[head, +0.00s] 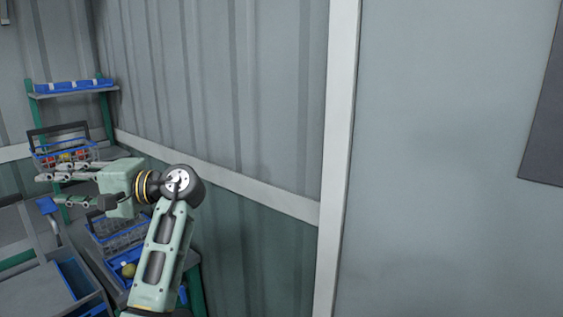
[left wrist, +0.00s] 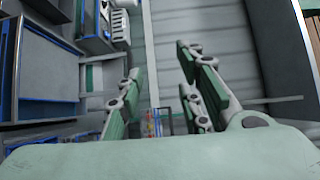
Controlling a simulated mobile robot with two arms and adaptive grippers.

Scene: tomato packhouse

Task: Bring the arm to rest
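My left gripper (head: 46,187) is raised at the left of the head view, its arm coming up from the bottom and its fingers pointing left. Its fingers are spread apart with nothing seen between them. In the left wrist view the open fingers of the left gripper (left wrist: 160,75) stand apart, with floor and wall showing through the gap. Part of the shelving behind is hidden by the gripper and arm. My right gripper is in neither view.
A shelf rack (head: 72,94) stands at the left wall, with a wire basket (head: 84,154) holding red items behind the gripper. Another wire basket (head: 104,226) sits lower, partly behind my arm. A blue-edged grey crate (head: 88,297) is at bottom left.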

